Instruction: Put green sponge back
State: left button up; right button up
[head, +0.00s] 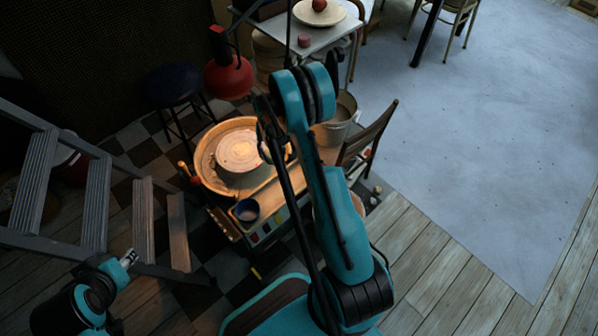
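I cannot make out a green sponge in the head view. A pottery wheel (238,152) with a pale round disc stands lit at the centre left, inside a round basin. My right arm rises from the bottom centre and bends over the right side of the wheel. Its dark end, my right gripper (268,138), is over the basin's right side; its fingers are too dark and overlapped to read, and I see nothing held. My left gripper (128,257) is low at the left, away from the wheel, too small to tell open from shut.
A dark blue cup (247,210) stands on the wheel table's front edge. A wooden stepladder (95,200) fills the left. A red lamp (228,76), a dark stool (172,86), a bucket (338,122) and a chair (370,137) surround the wheel. The grey floor at right is clear.

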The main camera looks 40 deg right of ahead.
jog(key=d+f+m, duration=0.2)
jog(key=d+f, duration=0.2)
jog(key=f, duration=0.2)
jog(key=s+d+f+m, duration=0.1)
jog(key=d+f, duration=0.4)
jog(key=f, duration=0.1)
jog(key=d+f+m+b, duration=0.1)
jog(key=d+f+m, duration=0.1)
jog(key=d+f, duration=0.2)
notch_tip(320, 180, down, 2)
jog(key=shift+s+d+f+m, duration=0.15)
jog(key=shift+m, duration=0.15)
jog(key=shift+f+b, duration=0.85)
jog(key=shift+f, duration=1.1)
jog(key=o, duration=1)
jog(key=shift+r, duration=0.1)
jog(key=shift+o, duration=0.2)
